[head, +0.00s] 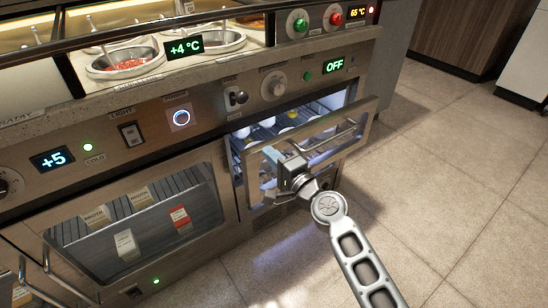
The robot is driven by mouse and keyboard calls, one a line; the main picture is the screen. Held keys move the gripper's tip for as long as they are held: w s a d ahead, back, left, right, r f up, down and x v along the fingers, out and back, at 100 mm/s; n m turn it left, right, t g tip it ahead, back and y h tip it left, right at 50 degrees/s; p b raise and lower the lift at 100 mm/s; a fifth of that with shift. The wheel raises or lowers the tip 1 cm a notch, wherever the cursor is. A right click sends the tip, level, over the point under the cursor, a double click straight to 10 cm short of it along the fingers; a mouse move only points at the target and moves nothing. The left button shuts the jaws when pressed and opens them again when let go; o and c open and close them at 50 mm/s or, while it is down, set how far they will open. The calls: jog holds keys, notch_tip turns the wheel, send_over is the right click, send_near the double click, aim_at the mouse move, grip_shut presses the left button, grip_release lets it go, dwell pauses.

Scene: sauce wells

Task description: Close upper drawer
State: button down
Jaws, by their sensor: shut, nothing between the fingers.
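The upper drawer (358,124) is pulled out at the right side of the steel counter, below the OFF display. It has a metal-framed front with a bar handle, and pale round items show inside it under light. My gripper (270,158) is shut and empty in front of the left part of the drawer front. Its fingers point up and left. Whether they touch the front I cannot tell. My gripper and wrist hide part of the drawer front.
A glass-fronted compartment (85,236) with several cartons is to the left, with handles at its lower left. Sauce wells (124,62) sit in the counter top. Knobs, switches and displays line the panel. Tiled floor (455,190) to the right is clear.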

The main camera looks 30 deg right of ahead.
jog(key=shift+w, duration=0.1)
jog(key=w+b, duration=0.2)
jog(key=w, duration=0.8)
jog(key=shift+w+a+r, duration=0.15)
jog(key=shift+w+a, duration=0.05)
jog(key=shift+a, duration=0.05)
jog(key=shift+s, duration=0.1)
